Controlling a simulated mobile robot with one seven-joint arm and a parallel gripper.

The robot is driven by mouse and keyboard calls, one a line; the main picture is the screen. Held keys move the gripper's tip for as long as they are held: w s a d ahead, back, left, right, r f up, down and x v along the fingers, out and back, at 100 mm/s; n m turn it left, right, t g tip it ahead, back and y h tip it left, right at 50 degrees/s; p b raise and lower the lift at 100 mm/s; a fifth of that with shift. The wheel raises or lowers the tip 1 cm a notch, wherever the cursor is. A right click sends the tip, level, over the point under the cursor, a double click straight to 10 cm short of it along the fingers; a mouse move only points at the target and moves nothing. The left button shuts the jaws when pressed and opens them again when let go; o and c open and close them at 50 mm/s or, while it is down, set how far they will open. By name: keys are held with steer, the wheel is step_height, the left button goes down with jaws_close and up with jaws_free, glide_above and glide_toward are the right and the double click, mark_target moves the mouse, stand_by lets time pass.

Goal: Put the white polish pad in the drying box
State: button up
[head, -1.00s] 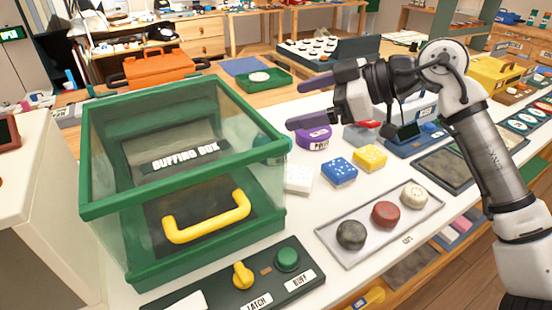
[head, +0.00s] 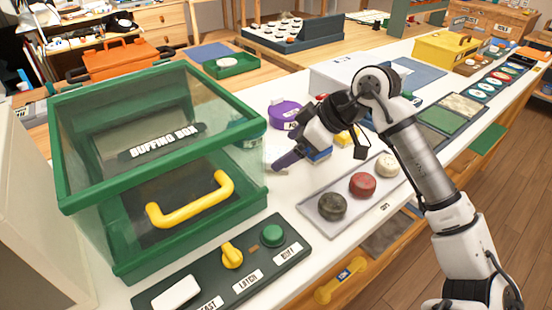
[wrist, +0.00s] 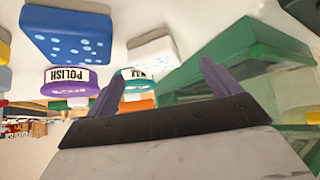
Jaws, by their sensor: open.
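The white pad (wrist: 151,52) lies on the white counter beside the blue pad (wrist: 66,38) in the wrist view. In the head view it is mostly hidden behind my gripper (head: 285,160). My gripper is open and empty, low over the counter to the right of a green-framed glass box (head: 160,160). In the wrist view its fingers (wrist: 162,85) stand apart, with the white pad beyond them. The glass box is labelled "BUFFING BOX" and has a yellow handle (head: 190,200). I see no box labelled for drying.
A control panel (head: 225,262) with a yellow knob and green button lies in front of the box. A grey tray (head: 322,222) holds three round pads at right. A purple "POLISH" tin (head: 284,113) stands behind my gripper.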

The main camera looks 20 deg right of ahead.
mark_target(276, 154)
steer(key=x, duration=0.5)
steer(key=shift+w, duration=0.2)
steer(key=shift+c, duration=0.4)
steer(key=shift+r, duration=0.1)
steer(key=c, duration=1.2)
steer(key=shift+c, duration=0.2)
